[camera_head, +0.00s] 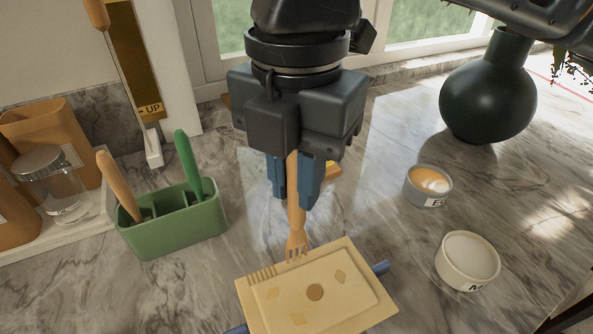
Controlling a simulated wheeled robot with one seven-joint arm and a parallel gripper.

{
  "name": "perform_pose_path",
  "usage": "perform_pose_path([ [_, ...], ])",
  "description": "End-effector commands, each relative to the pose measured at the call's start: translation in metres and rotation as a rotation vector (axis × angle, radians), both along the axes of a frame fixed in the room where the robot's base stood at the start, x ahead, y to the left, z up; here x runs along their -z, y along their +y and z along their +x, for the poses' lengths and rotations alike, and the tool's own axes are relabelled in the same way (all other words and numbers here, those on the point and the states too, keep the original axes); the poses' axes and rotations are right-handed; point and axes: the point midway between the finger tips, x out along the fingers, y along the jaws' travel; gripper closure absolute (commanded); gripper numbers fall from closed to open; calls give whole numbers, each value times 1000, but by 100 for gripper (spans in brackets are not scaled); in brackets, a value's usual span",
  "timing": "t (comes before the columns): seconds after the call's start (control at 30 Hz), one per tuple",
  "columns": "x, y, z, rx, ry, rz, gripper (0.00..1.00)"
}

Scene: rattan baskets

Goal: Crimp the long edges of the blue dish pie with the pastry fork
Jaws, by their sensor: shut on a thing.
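My gripper (294,197) is shut on the wooden pastry fork (296,222), which points downward with its tines low. The tines are at the far edge of the pie, right of its far left corner. I cannot tell whether they touch the crust. The pale rectangular pie (345,308) has a raised middle with diamond shapes and a round brown piece. Several short crimp grooves show on its far edge, left of the fork. The blue dish (381,267) shows as handles at the right and lower left; the pie hides most of it. The near edge is cut off by the frame.
A green caddy (180,232) with two handled tools stands on the left. Two small labelled pots, one with orange contents (428,186) and one pale (467,260), stand on the right. A dark vase (488,95) is behind them. Bare marble lies between caddy and pie.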

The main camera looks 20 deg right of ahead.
Motion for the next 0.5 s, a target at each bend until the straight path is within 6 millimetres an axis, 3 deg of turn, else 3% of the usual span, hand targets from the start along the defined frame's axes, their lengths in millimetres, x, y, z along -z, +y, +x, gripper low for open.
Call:
perform_pose_path([
  [0.5, 6, 0, 0, 0, 0, 0, 100],
])
